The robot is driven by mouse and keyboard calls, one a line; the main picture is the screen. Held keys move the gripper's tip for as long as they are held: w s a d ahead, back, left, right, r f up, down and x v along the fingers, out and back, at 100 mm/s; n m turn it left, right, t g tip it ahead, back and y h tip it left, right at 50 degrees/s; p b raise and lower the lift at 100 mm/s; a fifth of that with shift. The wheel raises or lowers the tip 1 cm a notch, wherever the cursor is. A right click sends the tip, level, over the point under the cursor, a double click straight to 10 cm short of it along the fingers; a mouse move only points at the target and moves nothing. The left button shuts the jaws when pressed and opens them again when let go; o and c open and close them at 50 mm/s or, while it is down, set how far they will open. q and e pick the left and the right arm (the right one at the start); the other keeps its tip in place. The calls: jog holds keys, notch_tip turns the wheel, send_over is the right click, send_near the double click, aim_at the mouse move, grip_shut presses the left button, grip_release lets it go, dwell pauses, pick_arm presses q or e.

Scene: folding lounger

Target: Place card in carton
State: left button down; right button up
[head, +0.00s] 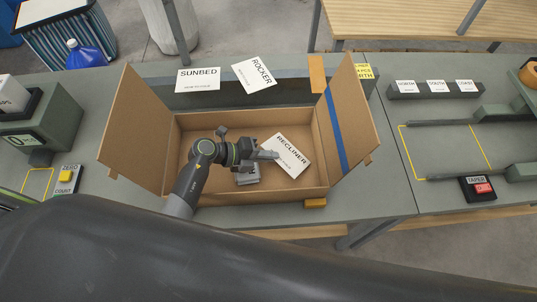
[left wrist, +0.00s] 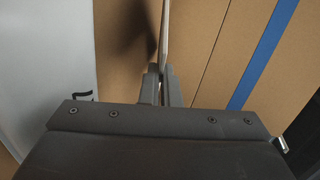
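The open cardboard carton (head: 180,187) stands on the grey bench with its side flaps spread. A blue tape stripe runs down its right flap. My left gripper (head: 268,155) is over the carton's inside. It is shut on the white RECLINER card (head: 292,158), which is tilted and lies within the carton's outline. I cannot tell whether the card touches the floor. The left wrist view shows the card edge-on (left wrist: 165,35) between the closed fingers (left wrist: 160,85). The SUNBED card (head: 198,80) and ROCKER card (head: 254,75) stand behind the carton. My right gripper is not in view.
A ZERO/COUNT button box (head: 66,179) is at left. A rack with several small labels (head: 436,88) and a TAPER button box (head: 478,189) are at right. Bare bench lies right of the carton.

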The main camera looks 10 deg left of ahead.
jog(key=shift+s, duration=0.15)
pick_arm(q)
jog(key=c, duration=2)
grip_release()
jog(key=shift+f, duration=0.1)
jog(key=shift+c, duration=0.2)
jog(key=o, duration=0.4)
jog(key=shift+c, duration=0.2)
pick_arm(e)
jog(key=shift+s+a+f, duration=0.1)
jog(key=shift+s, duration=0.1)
pick_arm(q)
jog(key=shift+a+r, duration=0.1)
jog(key=shift+r, duration=0.15)
jog(key=p+v, duration=0.3)
jog(key=v, duration=0.3)
jog(key=shift+s+a+p, duration=0.15)
jog(key=shift+p, duration=0.15)
jog(key=shift+s+a+r, duration=0.15)
jog(key=shift+s+a, duration=0.05)
jog(key=shift+a, duration=0.2)
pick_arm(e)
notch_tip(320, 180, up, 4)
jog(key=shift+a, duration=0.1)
